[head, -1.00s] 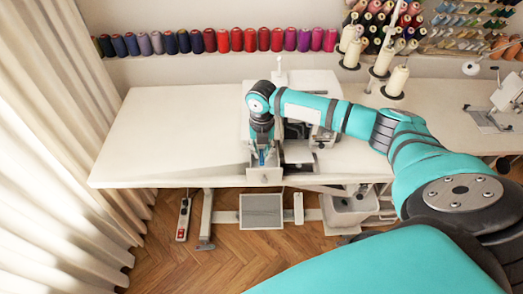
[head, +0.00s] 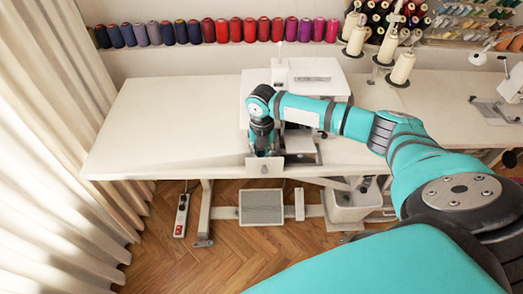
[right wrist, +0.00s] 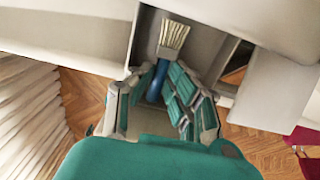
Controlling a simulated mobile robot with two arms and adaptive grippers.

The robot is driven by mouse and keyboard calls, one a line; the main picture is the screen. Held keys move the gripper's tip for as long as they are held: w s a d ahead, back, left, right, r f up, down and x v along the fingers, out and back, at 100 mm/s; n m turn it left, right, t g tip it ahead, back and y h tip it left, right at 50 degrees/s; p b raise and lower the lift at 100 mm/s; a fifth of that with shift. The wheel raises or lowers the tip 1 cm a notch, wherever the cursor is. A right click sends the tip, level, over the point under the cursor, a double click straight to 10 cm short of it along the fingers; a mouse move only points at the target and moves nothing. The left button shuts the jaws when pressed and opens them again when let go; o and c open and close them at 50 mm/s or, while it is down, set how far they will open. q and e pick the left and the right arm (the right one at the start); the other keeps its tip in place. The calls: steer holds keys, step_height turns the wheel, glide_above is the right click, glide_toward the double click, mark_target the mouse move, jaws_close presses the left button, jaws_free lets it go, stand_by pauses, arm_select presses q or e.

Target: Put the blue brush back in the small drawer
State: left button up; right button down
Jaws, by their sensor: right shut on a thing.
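The blue brush shows in the right wrist view, with pale bristles (right wrist: 173,38) and a blue handle (right wrist: 157,80). My right gripper (right wrist: 153,82) is shut on the handle, with a finger on each side. In the head view the right gripper (head: 263,147) points down into the small open drawer (head: 264,168) at the table's front edge. The brush is hidden there behind the gripper and the drawer front. In the wrist view the bristles lie between the drawer's grey walls (right wrist: 204,52). I cannot tell whether the brush touches the drawer bottom. My left gripper is not in view.
The white sewing table (head: 150,125) has a wide clear top at left. A sewing machine (head: 310,75) stands just behind the drawer. Thread cones (head: 402,68) stand at right. A pedal (head: 261,207) and a power strip (head: 181,215) are below. A curtain (head: 50,150) hangs at left.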

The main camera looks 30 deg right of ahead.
steer(key=shift+f, duration=0.2)
steer(key=c, duration=1.2)
jaws_free()
